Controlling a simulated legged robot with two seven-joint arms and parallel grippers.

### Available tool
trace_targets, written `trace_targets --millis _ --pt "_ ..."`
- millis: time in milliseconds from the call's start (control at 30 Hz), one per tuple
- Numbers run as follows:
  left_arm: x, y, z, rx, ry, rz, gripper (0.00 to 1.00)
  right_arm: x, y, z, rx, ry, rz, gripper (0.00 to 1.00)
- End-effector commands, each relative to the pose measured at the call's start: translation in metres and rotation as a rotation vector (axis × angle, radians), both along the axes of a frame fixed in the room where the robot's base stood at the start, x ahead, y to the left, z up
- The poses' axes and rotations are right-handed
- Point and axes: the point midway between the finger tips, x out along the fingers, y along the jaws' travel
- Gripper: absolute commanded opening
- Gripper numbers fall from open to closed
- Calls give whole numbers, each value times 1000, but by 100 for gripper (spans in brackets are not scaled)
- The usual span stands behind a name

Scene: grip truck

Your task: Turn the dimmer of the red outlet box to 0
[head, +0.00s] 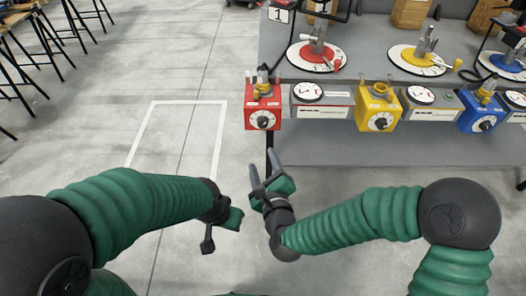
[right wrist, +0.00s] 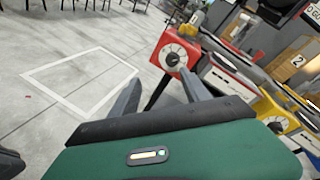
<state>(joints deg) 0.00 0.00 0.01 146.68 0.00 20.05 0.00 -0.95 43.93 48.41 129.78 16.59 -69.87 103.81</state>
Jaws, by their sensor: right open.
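The red outlet box (head: 263,106) hangs at the left end of the workbench front. Its round dimmer dial (head: 262,120) is white with a black knob and faces me. The red box (right wrist: 178,47) also shows in the right wrist view, with its dial (right wrist: 173,57) ahead between the finger directions. My right gripper (head: 262,178) is open and empty, below and in front of the red box, apart from it. Its two fingers (right wrist: 160,92) are spread in the right wrist view. My left gripper (head: 222,222) is lower left, pointing down to the right; its jaws are unclear.
A yellow box (head: 378,108) and a blue box (head: 481,115) with similar dials hang further right, with gauge panels (head: 321,93) between. The grey bench (head: 380,65) carries coloured round bases. Floor left of the bench, with a white taped outline (head: 153,103), is clear.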

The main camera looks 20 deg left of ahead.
Motion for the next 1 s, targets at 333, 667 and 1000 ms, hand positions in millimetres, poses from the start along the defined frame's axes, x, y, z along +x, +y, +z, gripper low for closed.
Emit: trace_targets --millis 333,667,1000 --pt "0 0 -89 0 0 0 0 0 4 -40 717 101 -267 55" --pt "0 0 -101 0 -1 0 0 55 18 -38 731 97 -274 55" --pt "0 0 -121 0 0 0 0 136 42 -39 728 98 -272 55"
